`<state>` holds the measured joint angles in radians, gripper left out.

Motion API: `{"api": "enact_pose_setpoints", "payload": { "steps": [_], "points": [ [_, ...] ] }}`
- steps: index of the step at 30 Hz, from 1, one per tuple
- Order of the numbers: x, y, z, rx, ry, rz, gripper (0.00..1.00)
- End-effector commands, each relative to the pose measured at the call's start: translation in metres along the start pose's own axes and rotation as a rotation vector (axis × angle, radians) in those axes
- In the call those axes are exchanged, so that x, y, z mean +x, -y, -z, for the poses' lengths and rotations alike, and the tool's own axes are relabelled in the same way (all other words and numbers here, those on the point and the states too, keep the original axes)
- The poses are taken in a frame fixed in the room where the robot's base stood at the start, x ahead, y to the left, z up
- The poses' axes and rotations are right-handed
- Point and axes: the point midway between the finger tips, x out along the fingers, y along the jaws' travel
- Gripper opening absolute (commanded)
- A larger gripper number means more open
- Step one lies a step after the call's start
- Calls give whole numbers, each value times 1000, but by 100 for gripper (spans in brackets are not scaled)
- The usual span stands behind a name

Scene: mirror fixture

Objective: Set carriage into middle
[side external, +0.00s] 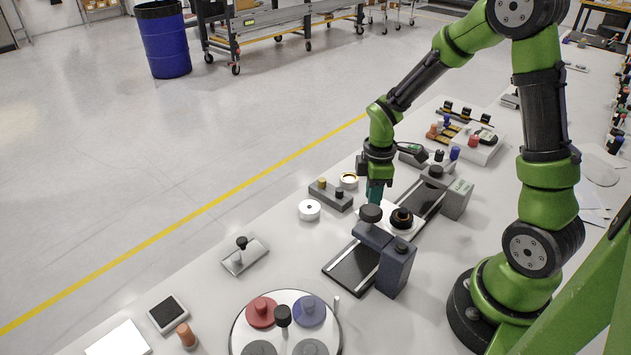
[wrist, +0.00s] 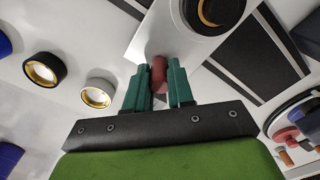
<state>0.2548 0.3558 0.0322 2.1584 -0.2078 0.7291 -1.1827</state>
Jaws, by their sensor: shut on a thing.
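The carriage (side external: 408,229) is a pale plate with a black ring on it, on a long dark rail (side external: 352,272). In the side external view it lies between a dark blue-grey post (side external: 396,268) and a lighter grey post (side external: 457,200). In the wrist view the carriage's white plate (wrist: 172,38) and dark ring sit at the top. My gripper (side external: 375,192) is at the carriage's left edge. Its teal fingers (wrist: 158,84) are shut on a red handle (wrist: 159,70) at the plate's edge. The fingers partly hide this handle.
Black knobs top the dark post (side external: 371,213) and the far post (side external: 436,171). A white round piece (side external: 309,210) and a grey block with small knobs (side external: 331,195) stand left of the rail. A round tray with coloured discs (side external: 237,335) is in front.

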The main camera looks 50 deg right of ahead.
Motion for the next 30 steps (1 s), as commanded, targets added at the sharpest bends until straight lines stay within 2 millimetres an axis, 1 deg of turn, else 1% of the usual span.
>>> {"api": "enact_pose_setpoints", "payload": {
  "steps": [4, 5, 9, 10, 17, 21, 23, 26, 30],
  "points": [
    [-1, 0, 1, 0, -2, -2, 0],
    [-1, 0, 1, 0, -2, -2, 24],
    [-1, 0, 1, 0, -2, -1, 46],
    [-1, 0, 1, -1, -1, -1, 48],
    [0, 0, 1, -1, -1, 0, 48],
    [-7, 0, 1, -1, -2, -3, 48],
    [-14, -1, 1, 0, -2, -5, 48],
    [-33, -1, 1, 1, -4, -7, 48],
    [-68, -1, 2, 1, -5, -8, 48]
  ]
}}
